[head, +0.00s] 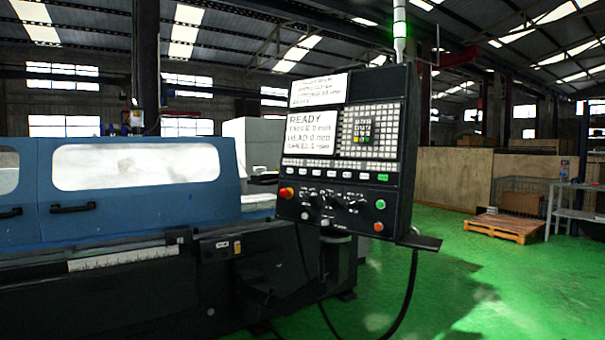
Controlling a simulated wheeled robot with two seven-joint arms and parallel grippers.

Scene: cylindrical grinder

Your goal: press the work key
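The control panel (345,160) of the grinder stands upright on a short post, a little right of the middle of the head view. Its screen (311,133) reads READY with several lines of values. A keypad (370,138) of small keys is right of the screen. A row of white keys with one green key (383,177) runs below. Lower down are an orange-red knob (286,193), small dark knobs, a green button (380,204) and a red button (378,227). I cannot read which key is the work key. Neither gripper is in view.
The blue grinder body (140,180) with a window fills the left. A small shelf (418,242) juts out at the panel's lower right, with a cable hanging below. Green floor (480,290) is open to the right; a wooden pallet (503,226) and a metal table (575,214) stand farther back.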

